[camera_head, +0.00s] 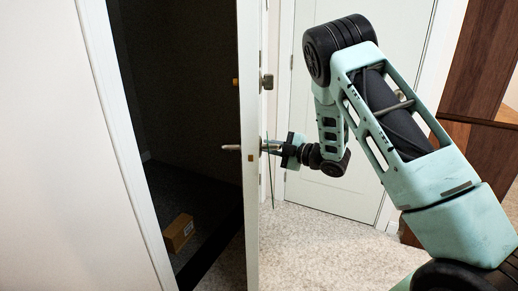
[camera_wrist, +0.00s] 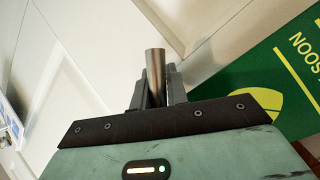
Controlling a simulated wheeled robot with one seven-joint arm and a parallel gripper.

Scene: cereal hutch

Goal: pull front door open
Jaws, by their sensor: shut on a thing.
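The front door (camera_head: 249,220) is white and stands partly open, seen nearly edge-on in the head view, with a dark space behind it on the left. A metal handle sticks out on its far face (camera_head: 231,147). The door's white panelled face (camera_wrist: 70,70) fills the left of the wrist view.
A small cardboard box (camera_head: 179,232) lies on the dark floor beyond the doorway. A white closed door (camera_head: 340,190) stands behind my arm. Speckled floor (camera_head: 330,250) lies clear at the right.

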